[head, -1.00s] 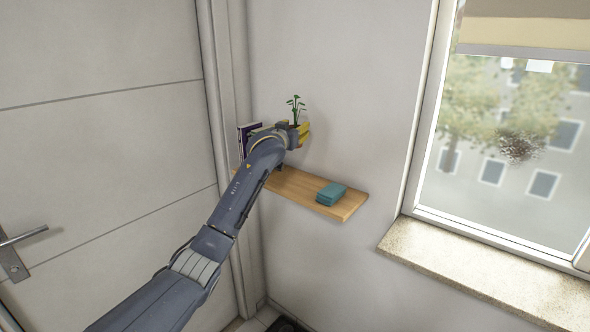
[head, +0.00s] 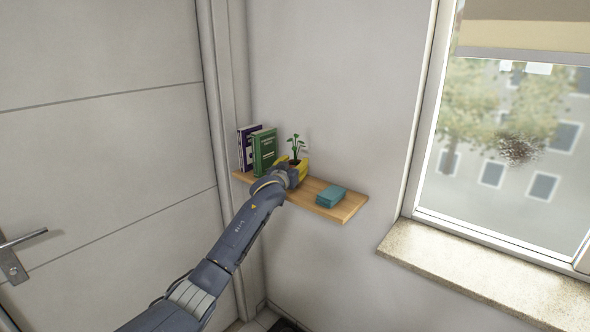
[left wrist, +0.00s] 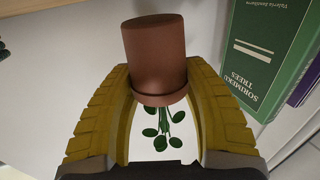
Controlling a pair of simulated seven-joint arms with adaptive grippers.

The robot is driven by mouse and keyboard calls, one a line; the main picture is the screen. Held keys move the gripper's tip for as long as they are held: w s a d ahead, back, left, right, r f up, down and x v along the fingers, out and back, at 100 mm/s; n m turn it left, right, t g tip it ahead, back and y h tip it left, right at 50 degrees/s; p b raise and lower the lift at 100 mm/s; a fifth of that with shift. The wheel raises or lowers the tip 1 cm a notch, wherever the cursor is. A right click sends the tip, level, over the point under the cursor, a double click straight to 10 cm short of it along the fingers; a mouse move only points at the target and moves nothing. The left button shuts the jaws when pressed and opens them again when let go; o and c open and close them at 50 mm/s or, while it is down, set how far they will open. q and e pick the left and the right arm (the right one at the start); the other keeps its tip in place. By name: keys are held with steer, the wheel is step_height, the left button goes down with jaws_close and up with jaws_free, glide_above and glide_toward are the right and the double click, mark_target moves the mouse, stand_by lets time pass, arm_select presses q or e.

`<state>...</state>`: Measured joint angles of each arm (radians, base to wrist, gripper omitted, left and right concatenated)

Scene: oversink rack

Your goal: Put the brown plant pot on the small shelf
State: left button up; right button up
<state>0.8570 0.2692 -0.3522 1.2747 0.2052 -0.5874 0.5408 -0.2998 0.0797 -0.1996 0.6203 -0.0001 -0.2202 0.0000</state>
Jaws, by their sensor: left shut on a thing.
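The brown plant pot (left wrist: 155,58) with a small green plant is held between the yellow fingers of my left gripper (left wrist: 155,95), which is shut on it. In the head view the plant (head: 296,144) stands upright above the gripper (head: 291,170), and the pot is mostly hidden by the hand. The gripper is over the middle of the small wooden shelf (head: 345,209), close to its surface. I cannot tell whether the pot touches the shelf. My right gripper is not in view.
A green book (head: 264,152) and a purple book (head: 246,146) stand at the shelf's left end. A teal box-like stack (head: 331,196) lies toward the right end. The wall is right behind; a window sill (head: 470,265) is at the right.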

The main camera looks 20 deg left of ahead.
arm_select(q)
steer(key=shift+f, duration=0.85)
steer(key=shift+f, duration=0.1)
steer(key=o, duration=1.3)
steer(key=shift+f, duration=0.1)
